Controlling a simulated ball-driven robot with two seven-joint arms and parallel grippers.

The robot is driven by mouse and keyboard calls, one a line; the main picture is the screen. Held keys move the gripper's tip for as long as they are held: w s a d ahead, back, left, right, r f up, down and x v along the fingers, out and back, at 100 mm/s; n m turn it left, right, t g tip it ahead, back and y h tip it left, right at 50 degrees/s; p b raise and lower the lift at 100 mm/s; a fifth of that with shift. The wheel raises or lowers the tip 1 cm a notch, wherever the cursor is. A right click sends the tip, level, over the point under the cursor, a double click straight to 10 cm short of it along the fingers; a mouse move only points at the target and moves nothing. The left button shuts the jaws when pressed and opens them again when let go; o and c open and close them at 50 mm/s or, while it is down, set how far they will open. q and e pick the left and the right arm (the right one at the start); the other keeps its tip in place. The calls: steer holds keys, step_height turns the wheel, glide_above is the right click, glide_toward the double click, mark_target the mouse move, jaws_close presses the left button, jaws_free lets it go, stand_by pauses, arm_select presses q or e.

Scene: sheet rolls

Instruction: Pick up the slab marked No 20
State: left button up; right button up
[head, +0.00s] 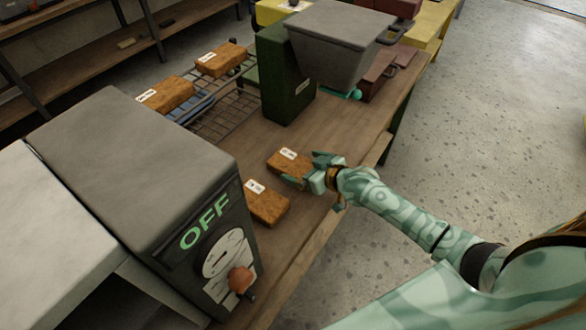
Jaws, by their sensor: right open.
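Several brown slabs with white labels are in the head view, and the label numbers are too small for me to read surely. One slab (284,165) lies on the wooden table at my right gripper (308,170). That gripper is open, with its fingers at the slab's right end; I cannot tell whether they touch it. A nearer slab (268,207) lies on the table beside the grey machine. Two more slabs, one (170,96) nearer and one (224,62) farther, are at the wire rack. My left gripper is not in view.
A grey machine (130,160) marked OFF, with a dial and orange knob, stands at the left. A dark green machine with a grey hopper (335,50) stands behind. The wooden table (312,135) is bare around the middle; its right edge borders open floor.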

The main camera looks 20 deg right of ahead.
mark_target(294, 167)
steer(key=x, duration=0.2)
steer(key=shift+w+f+b, duration=0.25)
steer(key=shift+b, duration=0.05)
steer(key=shift+r, duration=0.1)
steer(key=shift+c, duration=0.3)
steer(key=c, duration=1.1)
